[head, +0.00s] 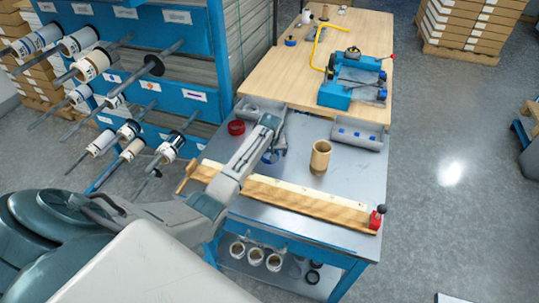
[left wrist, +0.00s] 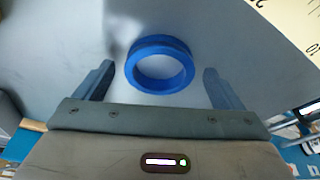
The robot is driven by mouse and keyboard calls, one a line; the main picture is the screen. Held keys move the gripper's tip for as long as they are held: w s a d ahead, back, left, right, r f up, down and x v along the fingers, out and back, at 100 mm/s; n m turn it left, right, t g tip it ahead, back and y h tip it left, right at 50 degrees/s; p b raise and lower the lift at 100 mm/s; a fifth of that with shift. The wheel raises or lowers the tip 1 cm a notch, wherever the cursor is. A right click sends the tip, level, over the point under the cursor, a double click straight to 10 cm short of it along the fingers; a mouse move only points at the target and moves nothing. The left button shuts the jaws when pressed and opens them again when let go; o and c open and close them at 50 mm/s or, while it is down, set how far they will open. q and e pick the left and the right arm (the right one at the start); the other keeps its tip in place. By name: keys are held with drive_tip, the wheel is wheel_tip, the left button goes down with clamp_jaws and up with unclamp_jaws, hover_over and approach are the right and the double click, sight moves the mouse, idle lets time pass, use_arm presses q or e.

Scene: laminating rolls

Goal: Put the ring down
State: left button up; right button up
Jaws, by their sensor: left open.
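A blue ring (left wrist: 160,47) shows in the left wrist view, between and just beyond the two fingertips of my left gripper (left wrist: 158,72). The fingers are open and apart from it on both sides. The ring appears to lie flat on the grey table top (head: 293,205). In the head view my left gripper (head: 273,153) points down over the table, and a small part of the blue ring (head: 267,158) shows beside it, mostly hidden by the arm. My right gripper is not in view.
A red ring (head: 236,127) and a cardboard tube (head: 320,157) stand on the grey table. A wooden bar (head: 300,200) crosses its front, and grey cradles (head: 356,132) line the back. A blue rack of rolls (head: 160,90) is at left. The table right of the tube is clear.

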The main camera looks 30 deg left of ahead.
use_arm(q)
drive_tip(key=c, duration=1.2)
